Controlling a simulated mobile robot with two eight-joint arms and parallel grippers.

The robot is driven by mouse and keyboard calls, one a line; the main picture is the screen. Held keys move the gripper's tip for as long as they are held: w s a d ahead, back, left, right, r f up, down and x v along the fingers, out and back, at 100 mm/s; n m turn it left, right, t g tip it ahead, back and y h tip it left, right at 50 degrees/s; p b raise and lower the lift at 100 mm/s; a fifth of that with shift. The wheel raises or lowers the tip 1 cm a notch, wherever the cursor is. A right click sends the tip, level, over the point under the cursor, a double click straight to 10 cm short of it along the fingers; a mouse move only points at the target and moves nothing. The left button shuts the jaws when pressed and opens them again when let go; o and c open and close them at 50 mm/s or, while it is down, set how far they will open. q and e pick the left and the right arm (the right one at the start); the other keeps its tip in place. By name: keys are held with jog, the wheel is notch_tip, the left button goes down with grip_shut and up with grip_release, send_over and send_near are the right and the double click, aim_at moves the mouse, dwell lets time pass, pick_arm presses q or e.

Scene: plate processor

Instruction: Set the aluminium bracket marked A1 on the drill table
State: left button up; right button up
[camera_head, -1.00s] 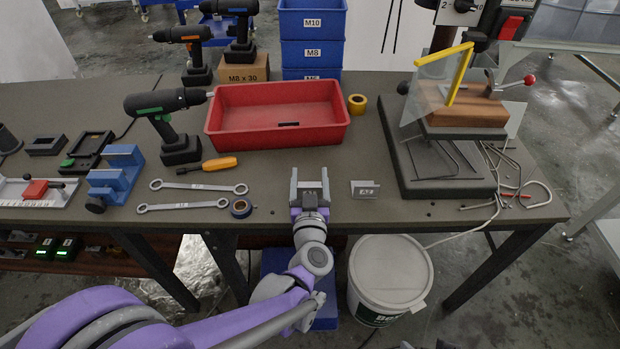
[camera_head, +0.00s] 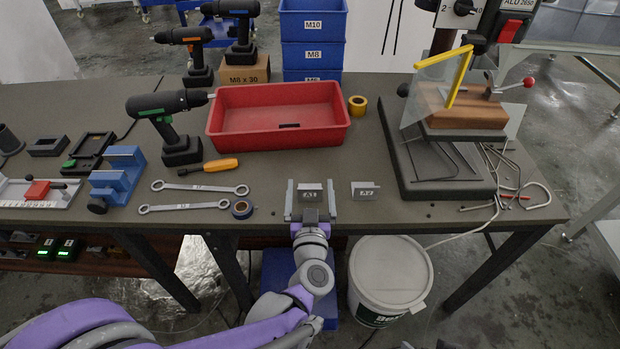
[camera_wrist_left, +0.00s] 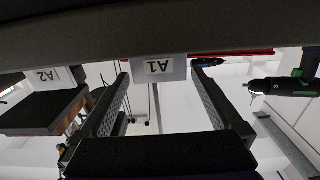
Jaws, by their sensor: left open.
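The aluminium bracket marked A1 (camera_head: 310,192) stands on the bench near its front edge, label facing me. My left gripper (camera_head: 312,200) is open, with one finger on each side of the bracket. In the left wrist view, bracket A1 (camera_wrist_left: 159,68) appears upside down between the tips of the spread fingers (camera_wrist_left: 165,88); I cannot tell whether either finger touches it. The drill table (camera_head: 462,108) is at the right, a wooden board under the drill press, with a clear guard and yellow frame at its left. My right gripper is not in view.
A second bracket marked A2 (camera_head: 365,191) stands just right of A1. A red bin (camera_head: 278,134) lies behind. Hex keys (camera_head: 515,175) and a cable lie near the drill base (camera_head: 445,188).

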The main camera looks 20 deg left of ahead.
pick_arm(q)
jog(key=v, duration=0.8)
jog(key=shift+s, duration=0.2)
jog(key=s+d+f+m+g+h, duration=0.1)
jog(key=s+d+m+g+h, duration=0.1)
jog(key=d+m+g+h, duration=0.5)
jog(key=s+a+f+n+g+y, duration=0.1)
jog(key=s+a+f+n+g, duration=0.1)
jog(key=s+a, duration=0.4)
jog(key=s+a+f+n+g+y, duration=0.1)
jog(key=s+a+f+g, duration=0.3)
jog(key=s, duration=0.5)
jog(key=a+f, duration=0.2)
jog(key=a, duration=0.1)
jog(key=shift+s+f+n, duration=0.15)
jog(key=shift+f+n, duration=0.25)
